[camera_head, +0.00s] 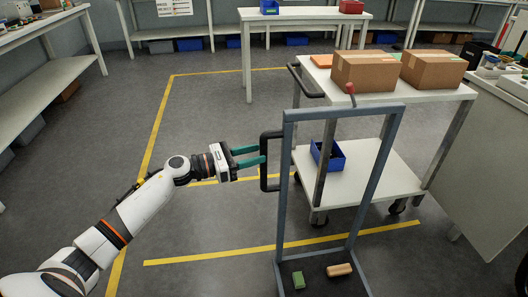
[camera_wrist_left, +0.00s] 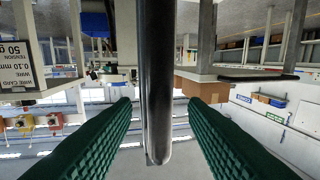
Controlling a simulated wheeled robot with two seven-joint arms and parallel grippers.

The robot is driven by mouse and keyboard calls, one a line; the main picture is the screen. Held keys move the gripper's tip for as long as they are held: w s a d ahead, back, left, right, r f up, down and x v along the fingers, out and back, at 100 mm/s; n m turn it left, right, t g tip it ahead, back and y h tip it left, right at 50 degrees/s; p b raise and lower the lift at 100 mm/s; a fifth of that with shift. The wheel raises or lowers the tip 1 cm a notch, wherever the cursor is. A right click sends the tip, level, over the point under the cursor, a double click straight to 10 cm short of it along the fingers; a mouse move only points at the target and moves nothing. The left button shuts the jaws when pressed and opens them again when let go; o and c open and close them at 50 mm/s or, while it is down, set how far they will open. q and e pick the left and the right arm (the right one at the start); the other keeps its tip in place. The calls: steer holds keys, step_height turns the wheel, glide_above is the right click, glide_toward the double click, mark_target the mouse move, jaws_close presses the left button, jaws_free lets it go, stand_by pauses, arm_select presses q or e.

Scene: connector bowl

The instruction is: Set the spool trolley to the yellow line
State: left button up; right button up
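A trolley with a tall grey frame (camera_head: 285,205) and a dark low base (camera_head: 318,278) stands in the foreground of the head view; I take it as the spool trolley, though no spool shows. Its black handle (camera_head: 264,178) sticks out to the left. My left gripper (camera_head: 263,154) is open at this handle. In the left wrist view, a dark upright bar (camera_wrist_left: 157,80) stands between the green fingers (camera_wrist_left: 160,105), with gaps on both sides. A yellow floor line (camera_head: 210,257) passes left of and behind the trolley's base. My right gripper is out of view.
A white cart (camera_head: 375,185) with cardboard boxes (camera_head: 365,72) and a blue bin (camera_head: 327,157) stands close behind the grey frame. A green block (camera_head: 298,280) and a tan block (camera_head: 339,270) lie on the dark base. Floor to the left is clear.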

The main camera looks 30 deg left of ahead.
mark_target(263, 152)
arm_select(q)
steer(key=shift+x, duration=1.7)
jaws_close()
